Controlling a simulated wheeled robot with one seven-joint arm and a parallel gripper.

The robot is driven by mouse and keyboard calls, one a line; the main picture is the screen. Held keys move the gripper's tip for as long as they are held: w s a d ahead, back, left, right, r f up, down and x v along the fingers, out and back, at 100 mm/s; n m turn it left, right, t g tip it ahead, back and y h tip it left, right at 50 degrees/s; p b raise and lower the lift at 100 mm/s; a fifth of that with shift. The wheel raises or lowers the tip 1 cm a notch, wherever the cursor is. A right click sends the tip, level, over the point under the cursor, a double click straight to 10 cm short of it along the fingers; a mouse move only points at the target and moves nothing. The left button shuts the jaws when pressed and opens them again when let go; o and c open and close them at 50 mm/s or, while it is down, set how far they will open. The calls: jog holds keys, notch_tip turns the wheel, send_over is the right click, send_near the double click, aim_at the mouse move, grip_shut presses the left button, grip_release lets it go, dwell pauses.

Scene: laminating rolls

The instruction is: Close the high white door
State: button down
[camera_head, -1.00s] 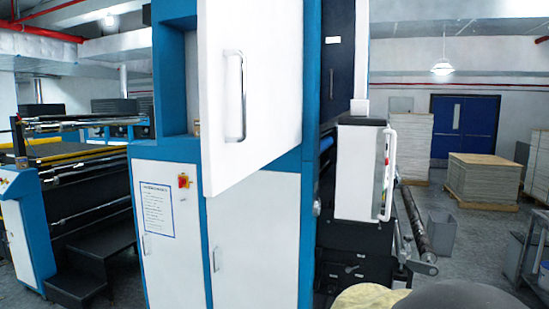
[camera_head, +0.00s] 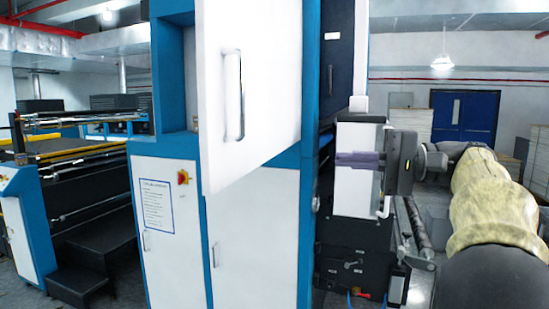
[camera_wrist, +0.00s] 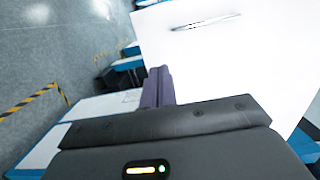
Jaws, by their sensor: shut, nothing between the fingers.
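The high white door (camera_head: 268,75) stands open on the blue cabinet, swung out towards me, with a metal handle (camera_head: 233,95) on its face. In the wrist view the door (camera_wrist: 235,55) fills the upper right, and its handle (camera_wrist: 205,22) shows near the top. My gripper (camera_head: 340,159) is right of the door, pointing left, apart from it in the head view. Its purplish fingers (camera_wrist: 158,85) are together and empty. The wrist view does not clearly show the gap between fingers and door.
A closed lower white door (camera_head: 255,235) and a panel with a red-and-yellow switch (camera_head: 183,177) are below. A white box (camera_head: 357,200) on the machine is partly behind my gripper. Dark steps (camera_head: 95,265) stand at left. Floor with striped tape (camera_wrist: 30,100) shows in the wrist view.

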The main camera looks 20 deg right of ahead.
jog(key=shift+w+a, duration=0.1)
jog(key=p+x, duration=0.6)
jog(key=x, duration=0.8)
dwell(0.3)
